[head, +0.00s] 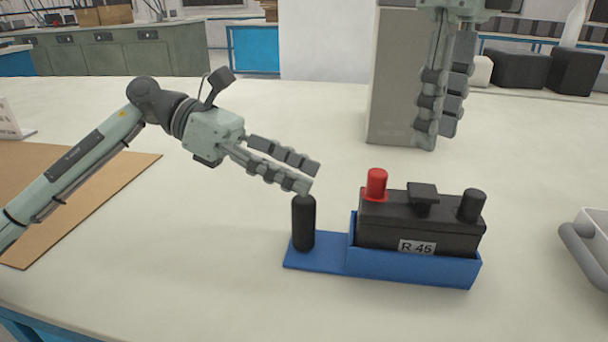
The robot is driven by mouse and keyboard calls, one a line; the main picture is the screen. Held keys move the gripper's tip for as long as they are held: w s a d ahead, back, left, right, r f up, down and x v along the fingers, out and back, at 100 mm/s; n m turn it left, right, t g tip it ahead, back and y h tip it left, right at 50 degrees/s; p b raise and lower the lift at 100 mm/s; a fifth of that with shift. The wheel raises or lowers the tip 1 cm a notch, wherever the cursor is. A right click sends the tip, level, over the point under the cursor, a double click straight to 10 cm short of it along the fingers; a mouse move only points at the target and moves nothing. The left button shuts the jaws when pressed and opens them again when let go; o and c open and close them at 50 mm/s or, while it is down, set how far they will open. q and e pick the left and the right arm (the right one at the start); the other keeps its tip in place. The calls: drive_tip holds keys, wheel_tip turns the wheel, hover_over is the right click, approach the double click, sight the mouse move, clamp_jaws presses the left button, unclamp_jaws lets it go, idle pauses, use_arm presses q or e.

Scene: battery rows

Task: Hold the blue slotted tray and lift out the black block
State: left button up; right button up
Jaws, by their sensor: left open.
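The blue slotted tray (412,272) stands on the white table, with a flat extension to its left that bears an upright black post (304,224). The black block (425,220) sits in the tray. It has a red knob, a black knob, a raised black piece between them on top, and a label reading "R 45". My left gripper (314,180) is open, its fingertips just above the post's top; I cannot tell whether they touch it. My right gripper (440,140) points down behind and above the block, apart from it. Its fingers look close together, and their gap is unclear.
A grey box-shaped column (392,95) stands behind my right gripper. A pale tray (590,245) is at the right edge. A brown board (100,165) lies at the left. Black boxes (520,68) stand at the back right. The table in front of the blue tray is clear.

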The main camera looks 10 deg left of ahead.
sight(305, 225)
use_arm(q)
drive_tip(key=s+m+y, duration=0.1)
drive_tip(key=y, duration=0.3)
drive_tip(key=s+d+m+y, duration=0.1)
drive_tip(key=y, duration=0.4)
drive_tip(key=s+d+r+m+t+y, duration=0.1)
drive_tip(key=m+y, duration=0.1)
drive_tip(key=y, duration=0.2)
drive_tip(key=shift+s+y, duration=0.1)
drive_tip(key=shift+y, duration=0.2)
drive_tip(key=shift+a+f, duration=0.1)
drive_tip(key=shift+f, duration=0.4)
wheel_tip(305, 225, down, 7)
drive_tip(key=shift+r, duration=0.1)
clamp_jaws()
